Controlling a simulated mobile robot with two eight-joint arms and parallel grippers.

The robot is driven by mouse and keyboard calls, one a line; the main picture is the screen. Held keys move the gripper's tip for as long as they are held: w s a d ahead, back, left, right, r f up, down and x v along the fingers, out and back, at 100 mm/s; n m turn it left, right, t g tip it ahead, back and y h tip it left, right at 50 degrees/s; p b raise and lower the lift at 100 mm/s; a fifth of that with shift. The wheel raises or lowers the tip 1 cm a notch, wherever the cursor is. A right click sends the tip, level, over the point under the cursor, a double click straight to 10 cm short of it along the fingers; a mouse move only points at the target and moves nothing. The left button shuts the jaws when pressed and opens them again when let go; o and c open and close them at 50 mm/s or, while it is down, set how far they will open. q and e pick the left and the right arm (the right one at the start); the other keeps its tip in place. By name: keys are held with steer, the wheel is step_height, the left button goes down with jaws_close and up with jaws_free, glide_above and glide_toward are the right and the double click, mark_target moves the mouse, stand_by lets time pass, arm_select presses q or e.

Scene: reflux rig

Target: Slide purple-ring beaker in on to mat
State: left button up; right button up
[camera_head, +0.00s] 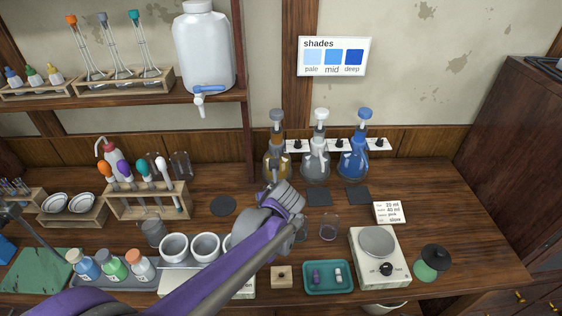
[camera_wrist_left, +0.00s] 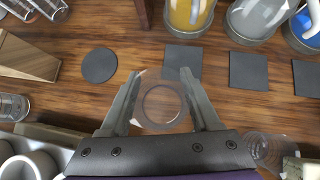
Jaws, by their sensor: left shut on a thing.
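My left gripper (camera_head: 287,203) reaches over the bench, and its fingers show on both sides of a clear glass beaker (camera_wrist_left: 160,105) in the left wrist view (camera_wrist_left: 161,78). It is shut on this beaker, which seems upright; its ring colour is not clear. In the head view the beaker is mostly hidden by the gripper. A dark square mat (camera_wrist_left: 183,60) lies just beyond the beaker, with other square mats (camera_wrist_left: 248,70) (camera_wrist_left: 307,77) to its right. A round dark mat (camera_wrist_left: 99,65) lies to the left, also in the head view (camera_head: 223,206). My right gripper is not in view.
A second glass beaker (camera_head: 328,232) stands to the right of my gripper. Flasks (camera_head: 316,162) stand behind the square mats. A balance (camera_head: 379,243), a teal tray (camera_head: 328,291) and white bowls (camera_head: 174,248) stand nearer. A test-tube rack (camera_head: 147,203) is at left.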

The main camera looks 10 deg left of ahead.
arm_select(q)
step_height(320, 180, up, 11)
steer(key=d+n+g+y+p, duration=0.2)
steer(key=n+g+y+p, duration=0.25)
steer(key=n, duration=0.45)
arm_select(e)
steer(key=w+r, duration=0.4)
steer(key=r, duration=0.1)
arm_select(q)
steer(key=shift+g, duration=0.35)
steer(key=f+b, duration=0.9)
steer(key=f, duration=0.9)
steer(key=shift+d+b, duration=0.2)
steer(key=shift+b, duration=0.1)
steer(key=w+a+p, duration=0.1)
steer(key=w, duration=0.2)
steer(key=w+a+p, duration=0.1)
steer(key=w, duration=0.2)
steer(key=w+a+p, duration=0.1)
steer(key=w, duration=0.2)
steer(key=shift+w+a+r, duration=0.2)
steer(key=shift+a+r, duration=0.2)
steer(key=shift+w+f+b, duration=0.1)
steer(key=shift+f+b, duration=0.25)
steer(key=shift+f, duration=0.25)
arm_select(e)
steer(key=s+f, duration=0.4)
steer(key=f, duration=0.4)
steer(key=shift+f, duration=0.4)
